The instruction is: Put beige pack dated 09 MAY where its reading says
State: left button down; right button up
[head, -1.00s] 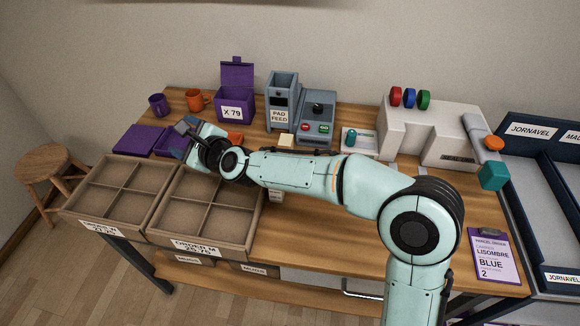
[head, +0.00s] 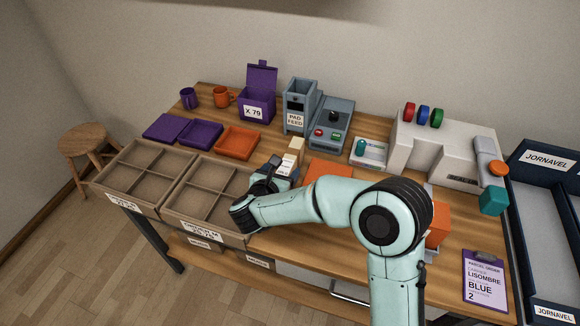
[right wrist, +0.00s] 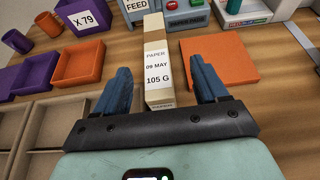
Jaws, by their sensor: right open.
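The beige pack (right wrist: 157,62) stands in the right wrist view with a white label reading PAPER, 09 MAY, 105 G. Its label also shows in the head view (head: 289,162), beside the right-hand crate. My right gripper (right wrist: 160,85) is open, with one blue finger on either side of the pack's lower part; I cannot tell whether they touch it. In the head view the right gripper (head: 278,167) partly hides the pack. My left gripper is not in view.
Two crates with compartments (head: 140,172) (head: 203,186) line the front left. Purple trays (head: 200,131) and an orange tray (head: 237,142) lie behind. An orange flat piece (right wrist: 218,60) lies right of the pack. The PAD FEED unit (head: 297,105) and purple X 79 box (head: 256,100) stand at the back.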

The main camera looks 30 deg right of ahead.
aim_at(289, 160)
jog(key=shift+x, duration=0.85)
jog(key=x, duration=0.2)
jog(key=p+x, duration=0.1)
jog(key=x, duration=0.2)
jog(key=shift+w+a+f, duration=0.2)
jog(key=shift+w+f, duration=0.1)
jog(key=shift+w, duration=0.05)
grip_shut()
